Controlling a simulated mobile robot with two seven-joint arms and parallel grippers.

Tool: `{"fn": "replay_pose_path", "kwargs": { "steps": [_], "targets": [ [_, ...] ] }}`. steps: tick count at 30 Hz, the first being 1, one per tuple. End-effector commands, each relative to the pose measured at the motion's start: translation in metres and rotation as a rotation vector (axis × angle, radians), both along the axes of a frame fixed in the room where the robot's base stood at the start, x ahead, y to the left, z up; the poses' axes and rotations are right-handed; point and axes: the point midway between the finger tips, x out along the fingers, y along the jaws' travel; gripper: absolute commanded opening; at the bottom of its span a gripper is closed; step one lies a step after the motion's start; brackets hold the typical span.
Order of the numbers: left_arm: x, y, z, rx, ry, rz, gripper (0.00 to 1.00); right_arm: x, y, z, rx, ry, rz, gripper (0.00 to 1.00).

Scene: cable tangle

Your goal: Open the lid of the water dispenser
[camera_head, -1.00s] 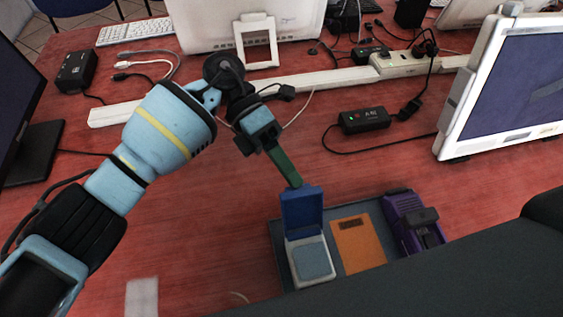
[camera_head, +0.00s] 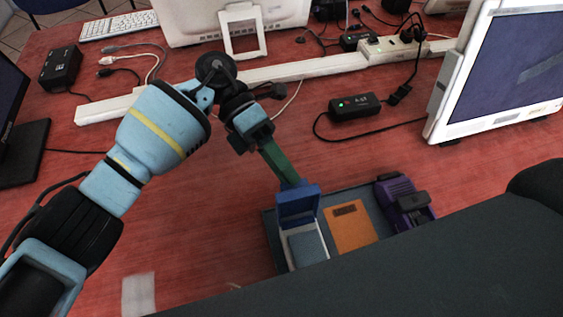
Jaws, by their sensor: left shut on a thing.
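No water dispenser shows by that name. A small white box (camera_head: 310,245) with a blue-grey top panel stands in a dark tray (camera_head: 272,240). Its blue lid (camera_head: 298,205) is tilted up at its far side. My left gripper (camera_head: 290,184) comes in from the left on its light-blue arm, with long green fingers pointing down to the lid. They are shut on the lid's upper edge; the exact contact is small and partly hidden. My right gripper is not in view.
An orange flat item (camera_head: 351,229) and a purple device (camera_head: 402,201) share the tray. A black adapter (camera_head: 355,106) with a cable lies behind. Monitors stand at the left (camera_head: 12,110) and right (camera_head: 500,75). A dark form covers the lower right.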

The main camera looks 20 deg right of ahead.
Motion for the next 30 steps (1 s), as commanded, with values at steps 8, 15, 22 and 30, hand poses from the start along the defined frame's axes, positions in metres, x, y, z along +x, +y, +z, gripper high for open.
{"fn": "replay_pose_path", "kwargs": {
  "steps": [8, 15, 22, 30],
  "targets": [
    [0.011, 0.009, -0.008, 0.027, -0.001, 0.000, 0.30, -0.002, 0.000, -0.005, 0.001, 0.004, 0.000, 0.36],
    [0.045, 0.021, 0.015, 0.013, 0.000, 0.001, 0.30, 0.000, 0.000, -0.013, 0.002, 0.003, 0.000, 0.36],
    [0.061, 0.027, 0.029, 0.004, 0.001, -0.001, 0.30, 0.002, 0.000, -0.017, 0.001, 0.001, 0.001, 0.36],
    [0.064, 0.028, 0.033, 0.000, 0.000, -0.001, 0.30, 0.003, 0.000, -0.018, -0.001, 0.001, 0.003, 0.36]
  ]
}}
